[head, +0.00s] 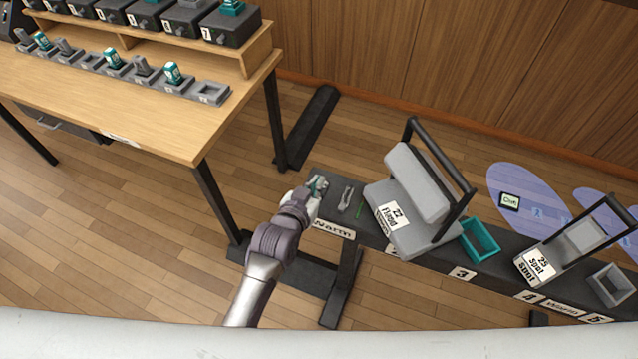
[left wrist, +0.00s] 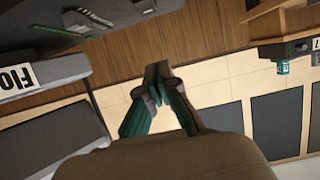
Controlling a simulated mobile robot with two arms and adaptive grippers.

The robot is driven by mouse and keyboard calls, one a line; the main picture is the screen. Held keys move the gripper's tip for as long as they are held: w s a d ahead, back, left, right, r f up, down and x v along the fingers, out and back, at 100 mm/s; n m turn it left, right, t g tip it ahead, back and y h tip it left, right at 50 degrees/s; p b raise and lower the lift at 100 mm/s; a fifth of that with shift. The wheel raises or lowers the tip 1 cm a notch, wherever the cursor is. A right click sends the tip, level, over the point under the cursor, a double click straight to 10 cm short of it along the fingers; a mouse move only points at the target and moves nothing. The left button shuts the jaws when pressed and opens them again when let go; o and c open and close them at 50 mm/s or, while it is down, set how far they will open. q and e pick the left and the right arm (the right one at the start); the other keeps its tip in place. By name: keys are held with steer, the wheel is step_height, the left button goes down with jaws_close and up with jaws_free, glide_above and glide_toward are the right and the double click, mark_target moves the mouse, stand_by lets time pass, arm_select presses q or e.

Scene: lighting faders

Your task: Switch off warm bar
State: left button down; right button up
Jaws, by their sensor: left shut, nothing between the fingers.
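My left gripper (head: 319,184) is over the bar's left end, just beyond the first label. It is shut and empty; its fingertips meet in the left wrist view (left wrist: 158,84). A small grey fitting (head: 346,198) and a thin green strip (head: 359,210) are just right of it. Whether the gripper touches the bar is unclear. My right gripper is out of view.
A grey "22 Flood" lamp (head: 412,232) with a black handle stands right of my gripper. Beyond it are a teal tray (head: 480,240) and a "25 Spot" lamp (head: 538,262). A wooden desk (head: 170,135) with several numbered faders and boxes is at the left.

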arm_select(q)
steer(key=s+a, duration=0.3)
steer(key=s, duration=0.5)
steer(key=shift+s+a+r+b, duration=0.15)
steer(key=shift+b, duration=0.25)
steer(key=s+a+f+g+y, duration=0.15)
steer(key=s+f, duration=0.25)
steer(key=f, duration=0.5)
steer(key=s+a+f+g, duration=0.2)
steer(key=s+a+f, duration=0.1)
steer(key=f, duration=0.7)
steer(key=s+a+f+g+y, duration=0.15)
steer(key=s+f, duration=0.25)
steer(key=f, duration=0.5)
steer(key=s+a+f+g, duration=0.2)
steer(key=s+a+f, duration=0.2)
steer(key=s, duration=0.4)
steer(key=s+a+f+n+g+y, duration=0.1)
steer(key=s+a+f+g, duration=0.1)
steer(key=s+a+f, duration=0.2)
steer(key=s+a+f+g+y, duration=0.1)
steer(key=s+a+f+g, duration=0.2)
steer(key=s+f, duration=0.4)
steer(key=s+a, duration=0.1)
steer(key=s, duration=0.5)
steer(key=shift+a+f+n, duration=0.2)
steer(key=shift+a+n, duration=0.1)
steer(key=shift+n, duration=0.1)
steer(key=shift+w, duration=0.15)
